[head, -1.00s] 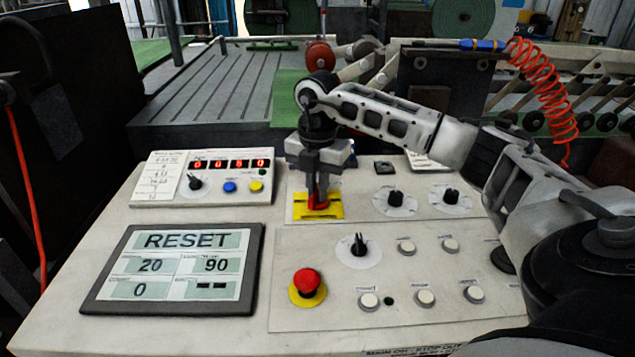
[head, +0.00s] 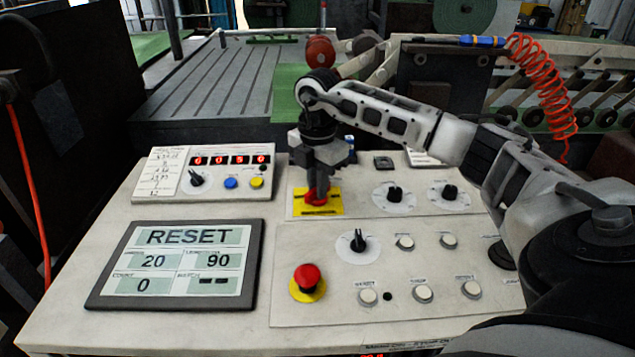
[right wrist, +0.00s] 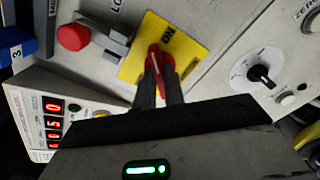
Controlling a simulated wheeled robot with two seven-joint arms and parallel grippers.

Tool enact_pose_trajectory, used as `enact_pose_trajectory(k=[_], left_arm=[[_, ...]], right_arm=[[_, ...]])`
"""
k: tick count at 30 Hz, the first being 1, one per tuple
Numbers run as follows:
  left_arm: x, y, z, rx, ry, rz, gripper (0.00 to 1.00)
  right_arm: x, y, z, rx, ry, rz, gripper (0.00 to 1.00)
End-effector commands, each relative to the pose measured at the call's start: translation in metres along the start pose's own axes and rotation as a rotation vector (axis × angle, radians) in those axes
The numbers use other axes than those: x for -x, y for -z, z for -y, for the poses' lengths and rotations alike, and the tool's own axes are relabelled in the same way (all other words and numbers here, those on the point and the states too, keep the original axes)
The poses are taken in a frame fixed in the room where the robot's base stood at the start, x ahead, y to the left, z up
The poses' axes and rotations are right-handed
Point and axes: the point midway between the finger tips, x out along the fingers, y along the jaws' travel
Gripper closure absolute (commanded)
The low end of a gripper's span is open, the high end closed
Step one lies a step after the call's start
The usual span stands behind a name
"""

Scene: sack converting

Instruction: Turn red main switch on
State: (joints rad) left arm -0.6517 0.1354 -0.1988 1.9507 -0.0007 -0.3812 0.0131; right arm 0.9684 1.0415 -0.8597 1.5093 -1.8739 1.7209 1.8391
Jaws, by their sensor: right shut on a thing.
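The red main switch handle (head: 316,197) sits on a yellow plate (head: 331,207) on the sloped console. My right gripper (head: 318,190) reaches down from above and is shut on the red handle. In the right wrist view the two fingers (right wrist: 160,85) close around the red handle (right wrist: 167,66). The yellow plate (right wrist: 190,38) shows the word ON near the handle's tip. There the handle lies at a slant to the plate's edges. The fingers hide part of the handle. My left gripper is not in view.
Left are a digit panel (head: 215,174) and a RESET screen (head: 178,262). A red mushroom button (head: 307,277) is in front of the switch. Black knobs (head: 394,195) and white buttons stand to the right.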

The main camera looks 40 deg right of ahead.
Motion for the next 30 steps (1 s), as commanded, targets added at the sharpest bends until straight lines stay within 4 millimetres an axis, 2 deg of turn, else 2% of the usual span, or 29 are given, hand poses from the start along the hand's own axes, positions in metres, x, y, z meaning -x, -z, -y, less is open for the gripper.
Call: enact_pose_trajectory(k=[3, 4, 6, 14, 19, 23, 30], left_arm=[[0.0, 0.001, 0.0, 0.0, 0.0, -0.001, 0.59], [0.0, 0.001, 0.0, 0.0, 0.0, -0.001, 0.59], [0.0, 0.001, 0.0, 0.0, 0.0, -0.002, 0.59], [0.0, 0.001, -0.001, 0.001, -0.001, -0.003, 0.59], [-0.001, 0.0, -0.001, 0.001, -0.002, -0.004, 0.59], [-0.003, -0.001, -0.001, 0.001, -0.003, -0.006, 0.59], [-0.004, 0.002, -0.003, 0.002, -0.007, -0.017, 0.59]], right_arm=[[0.002, -0.002, -0.001, -0.006, -0.006, 0.003, 1.0], [0.002, -0.002, -0.001, -0.006, -0.006, 0.003, 0.81], [0.002, -0.002, -0.001, -0.005, -0.005, 0.003, 0.67], [0.001, -0.001, 0.0, -0.002, -0.002, 0.001, 0.67], [0.014, 0.0, -0.001, -0.001, -0.005, 0.001, 0.67], [0.039, 0.0, -0.002, -0.001, -0.009, 0.002, 0.67], [0.099, 0.0, -0.002, -0.002, -0.01, 0.001, 0.67]])
